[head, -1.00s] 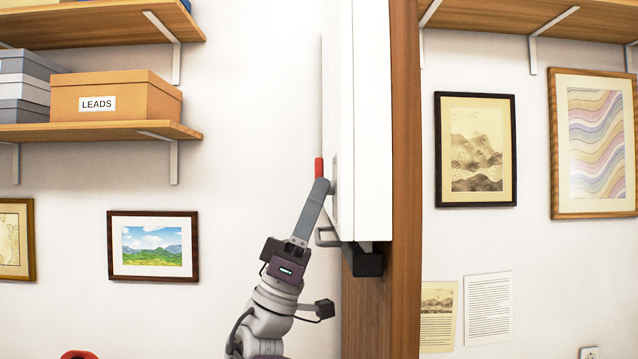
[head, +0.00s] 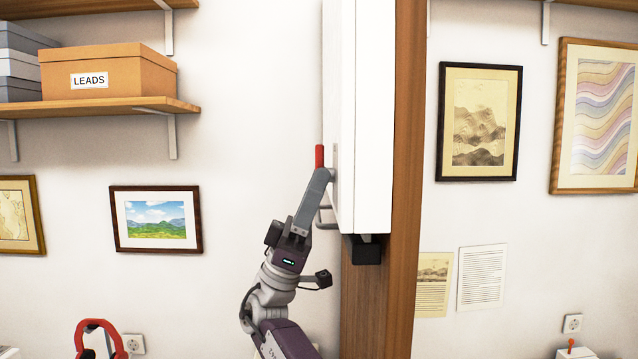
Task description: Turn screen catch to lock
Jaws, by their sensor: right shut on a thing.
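The white screen (head: 374,120) stands edge-on against a wooden post (head: 409,130). The red catch (head: 320,156) sticks up at the screen's left side, upright. My right gripper (head: 323,175) reaches up from below and is shut on the red catch, with its fingers hiding the catch's lower part. A grey metal handle (head: 325,217) juts from the screen just below the gripper. My left gripper is not in view.
A dark block (head: 366,249) sits under the screen's lower end. Framed prints (head: 156,219) hang on the wall both sides. Shelves with boxes (head: 108,72) are at upper left. A red looped handle (head: 100,334) shows at lower left.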

